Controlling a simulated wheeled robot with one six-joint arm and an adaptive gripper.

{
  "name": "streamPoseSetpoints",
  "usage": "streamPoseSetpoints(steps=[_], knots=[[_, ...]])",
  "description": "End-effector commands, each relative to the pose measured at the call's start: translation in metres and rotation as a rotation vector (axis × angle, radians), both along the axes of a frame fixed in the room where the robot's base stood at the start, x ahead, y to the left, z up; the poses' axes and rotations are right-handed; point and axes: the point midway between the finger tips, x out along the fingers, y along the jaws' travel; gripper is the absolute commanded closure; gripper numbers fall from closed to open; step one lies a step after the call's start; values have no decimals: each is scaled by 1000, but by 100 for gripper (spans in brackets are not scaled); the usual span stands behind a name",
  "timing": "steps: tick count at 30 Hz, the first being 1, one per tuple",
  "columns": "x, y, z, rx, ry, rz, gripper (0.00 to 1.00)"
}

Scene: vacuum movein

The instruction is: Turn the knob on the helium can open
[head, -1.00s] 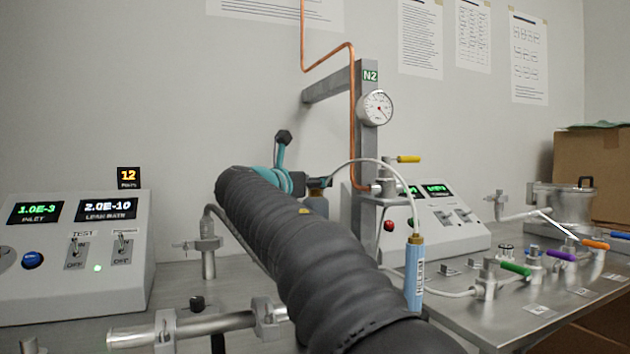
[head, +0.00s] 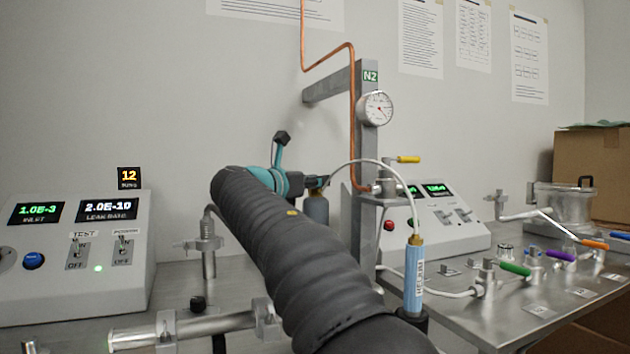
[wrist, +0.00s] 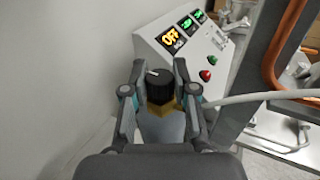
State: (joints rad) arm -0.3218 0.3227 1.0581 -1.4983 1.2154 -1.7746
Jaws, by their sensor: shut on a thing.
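The helium can (head: 316,208) is a grey-blue bottle standing on the far side of the bench, partly hidden by my arm in the head view. In the wrist view the can (wrist: 160,126) is upright below a brass valve. Its black knob (wrist: 160,87) has a pale pointer mark on top, pointing toward the upper left. My gripper (wrist: 160,94) has one finger on each side of the knob and is shut on it. In the head view my gripper (head: 312,183) is at the can's top, with the knob hidden.
A white hose (head: 345,163) runs from the can area to a light-blue cylinder labelled helium (head: 413,278). A grey post (head: 364,170) with a copper pipe (head: 352,110) stands to the right. A control box (wrist: 190,48) is behind the can. The wall is close on the left.

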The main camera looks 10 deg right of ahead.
Motion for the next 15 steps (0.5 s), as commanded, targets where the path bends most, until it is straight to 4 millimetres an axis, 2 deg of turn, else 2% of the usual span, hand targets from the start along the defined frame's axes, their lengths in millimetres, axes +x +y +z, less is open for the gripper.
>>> streamPoseSetpoints(steps=[7, 15], knots=[[2, 1, 0, -2, -2, -133, 100], [0, 1, 1, -1, -2, -165, 100]])
